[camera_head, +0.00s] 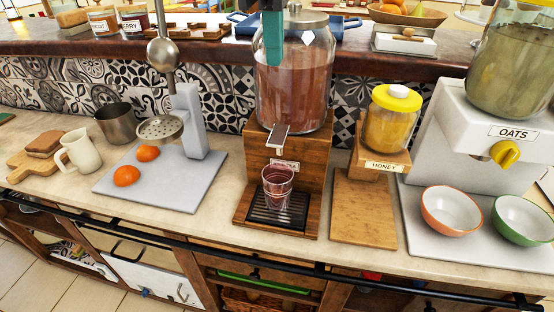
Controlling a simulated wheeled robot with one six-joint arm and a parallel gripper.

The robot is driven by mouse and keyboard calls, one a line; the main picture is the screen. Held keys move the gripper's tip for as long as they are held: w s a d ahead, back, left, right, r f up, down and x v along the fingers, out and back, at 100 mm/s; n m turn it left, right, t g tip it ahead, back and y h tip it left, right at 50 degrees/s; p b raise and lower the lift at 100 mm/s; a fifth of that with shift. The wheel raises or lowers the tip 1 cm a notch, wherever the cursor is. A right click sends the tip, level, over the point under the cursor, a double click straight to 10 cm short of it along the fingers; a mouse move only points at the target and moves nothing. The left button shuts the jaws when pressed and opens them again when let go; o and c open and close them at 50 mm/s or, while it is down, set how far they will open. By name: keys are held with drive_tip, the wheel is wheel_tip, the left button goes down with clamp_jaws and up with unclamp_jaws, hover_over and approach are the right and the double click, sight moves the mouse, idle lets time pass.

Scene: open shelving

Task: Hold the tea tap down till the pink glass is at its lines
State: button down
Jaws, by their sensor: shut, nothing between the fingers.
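The glass jar of reddish-brown tea (295,92) stands on a wooden stand (312,158). Its metal tap lever (279,131) sticks out at the front of the stand. The pink glass (277,187) stands upright under the tap on a black drip tray (276,213). The glass is too small to read its level or its lines surely. My gripper (273,62), with teal fingers, points down in front of the jar's upper left. It is shut and empty, above the tap lever and apart from it. It hides part of the jar's rim and wall.
A honey jar (392,120) on a wooden stand is right of the tea. Further right are an oats dispenser (455,140) and two bowls (451,211). A grey juicer (186,125) with oranges (126,176) is left. A raised brown ledge (215,50) runs behind.

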sight(276, 140)
drive_tip(key=shift+w+r+g, duration=0.2)
drive_tip(key=shift+w+g, duration=0.35)
drive_tip(key=shift+g, duration=0.15)
wheel_tip(276, 140, down, 14)
drive_tip(key=shift+f, duration=0.1)
idle(0.4)
